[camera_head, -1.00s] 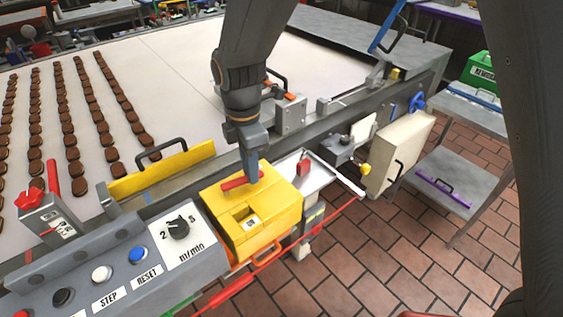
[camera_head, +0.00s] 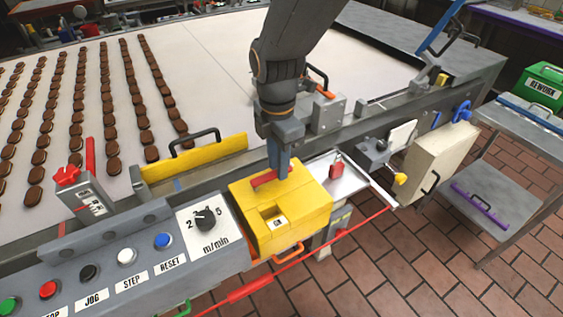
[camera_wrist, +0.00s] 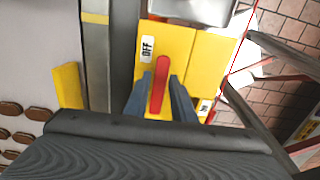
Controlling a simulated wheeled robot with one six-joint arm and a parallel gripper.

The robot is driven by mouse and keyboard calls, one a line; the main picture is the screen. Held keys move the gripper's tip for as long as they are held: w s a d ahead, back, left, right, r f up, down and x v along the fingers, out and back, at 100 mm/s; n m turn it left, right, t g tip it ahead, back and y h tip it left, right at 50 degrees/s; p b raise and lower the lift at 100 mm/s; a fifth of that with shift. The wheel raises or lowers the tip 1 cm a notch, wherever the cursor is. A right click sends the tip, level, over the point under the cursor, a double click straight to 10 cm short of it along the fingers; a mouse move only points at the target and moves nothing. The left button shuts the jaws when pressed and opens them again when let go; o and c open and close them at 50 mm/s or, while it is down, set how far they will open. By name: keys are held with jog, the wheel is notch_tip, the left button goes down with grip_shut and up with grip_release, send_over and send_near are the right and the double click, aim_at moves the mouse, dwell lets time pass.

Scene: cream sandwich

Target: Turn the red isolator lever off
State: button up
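The red isolator lever (camera_head: 264,180) lies across the top of a yellow box (camera_head: 300,215). In the wrist view the lever (camera_wrist: 158,85) runs nearly up and down the picture. An OFF label (camera_wrist: 147,49) is beside its far end, to the left. An ON label (camera_wrist: 205,107) is partly visible at lower right. My gripper (camera_wrist: 161,80) is open, with one finger on each side of the lever and narrow gaps visible. In the head view my gripper (camera_head: 279,176) reaches down to the lever; its fingers hide part of it.
A grey control panel (camera_head: 100,250) with buttons and a speed dial stands left of the box. A yellow guard with a black handle (camera_head: 195,157) is behind. A red cord (camera_head: 330,248) runs in front. A tray with a red padlock (camera_head: 336,170) is at right.

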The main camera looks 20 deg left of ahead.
jog(key=shift+o, duration=1.1)
jog(key=shift+s, duration=0.1)
jog(key=shift+d, duration=0.1)
jog(key=shift+w, duration=0.2)
jog(key=shift+r, duration=0.2)
notch_tip(320, 180, up, 8)
jog(key=b, duration=0.2)
jog(key=shift+f, duration=0.25)
